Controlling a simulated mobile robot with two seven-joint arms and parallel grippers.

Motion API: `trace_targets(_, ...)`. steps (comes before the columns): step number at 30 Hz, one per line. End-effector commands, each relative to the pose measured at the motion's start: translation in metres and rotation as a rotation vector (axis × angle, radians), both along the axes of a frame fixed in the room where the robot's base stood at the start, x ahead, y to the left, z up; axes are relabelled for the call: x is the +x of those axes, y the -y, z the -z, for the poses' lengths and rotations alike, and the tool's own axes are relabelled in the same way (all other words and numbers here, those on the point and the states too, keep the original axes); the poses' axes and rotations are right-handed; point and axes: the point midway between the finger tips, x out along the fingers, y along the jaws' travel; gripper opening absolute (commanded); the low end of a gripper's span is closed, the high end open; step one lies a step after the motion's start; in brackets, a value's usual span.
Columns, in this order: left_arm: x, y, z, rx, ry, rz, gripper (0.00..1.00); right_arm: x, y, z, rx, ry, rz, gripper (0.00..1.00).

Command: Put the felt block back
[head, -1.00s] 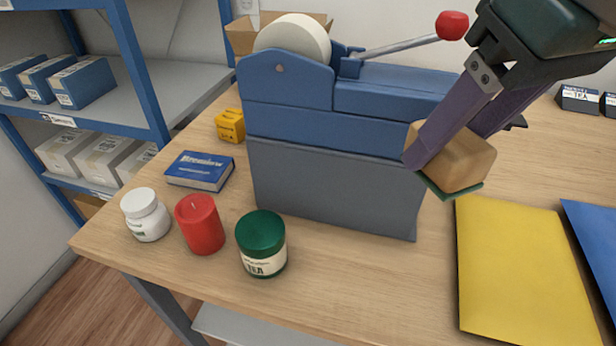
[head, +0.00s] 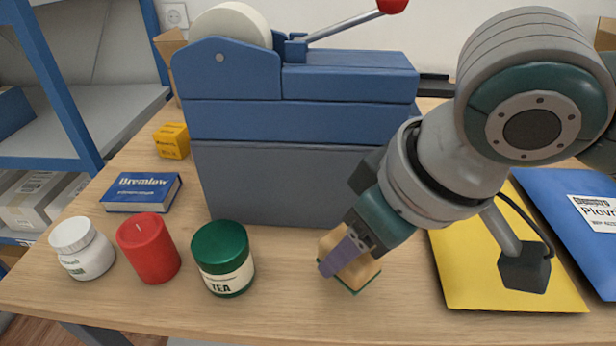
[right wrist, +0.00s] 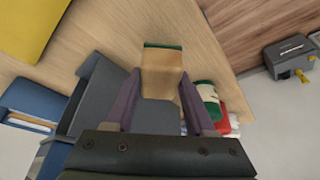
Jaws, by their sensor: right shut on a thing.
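The felt block (head: 362,270) is a tan wooden block with a green felt face on its underside. My right gripper (head: 340,258) is shut on it, with purple fingers on its two sides. The block is tilted, in front of the dispenser's right part and right of the green-lidded tea jar (head: 223,260). It is low over the counter; I cannot tell whether an edge touches. In the right wrist view the block (right wrist: 162,80) sits between the fingers (right wrist: 160,88), green face at the far end. My left gripper is not in view.
The blue-grey tape dispenser (head: 300,170) stands behind. A red candle (head: 148,248), a white bottle (head: 82,248), a blue box (head: 142,192) and a yellow box (head: 172,141) stand left. Yellow (head: 460,285) and blue (head: 570,215) envelopes lie right. Bare wood (head: 290,300) shows between jar and yellow envelope.

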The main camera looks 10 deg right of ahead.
Motion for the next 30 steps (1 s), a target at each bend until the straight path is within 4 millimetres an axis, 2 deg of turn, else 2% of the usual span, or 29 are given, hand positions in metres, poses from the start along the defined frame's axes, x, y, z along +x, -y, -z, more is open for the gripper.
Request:
trace_targets(3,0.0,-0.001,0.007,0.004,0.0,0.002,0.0,-0.001,0.0,0.023,-0.002,-0.005,0.001,0.0)
trace_targets(6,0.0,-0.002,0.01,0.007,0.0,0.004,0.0,-0.001,0.0,0.035,-0.001,-0.002,0.001,0.0)
trace_targets(19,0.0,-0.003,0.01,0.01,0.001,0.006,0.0,-0.001,0.0,0.041,0.0,-0.002,0.0,0.0)
trace_targets(20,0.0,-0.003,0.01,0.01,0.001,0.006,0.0,-0.001,0.0,0.041,0.0,-0.001,0.0,0.56)
trace_targets(27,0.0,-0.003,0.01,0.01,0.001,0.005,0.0,-0.001,0.0,0.041,0.0,-0.001,0.0,0.83)
trace_targets(30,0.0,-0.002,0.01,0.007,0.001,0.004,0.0,-0.001,0.0,0.041,0.0,-0.001,0.0,0.84)
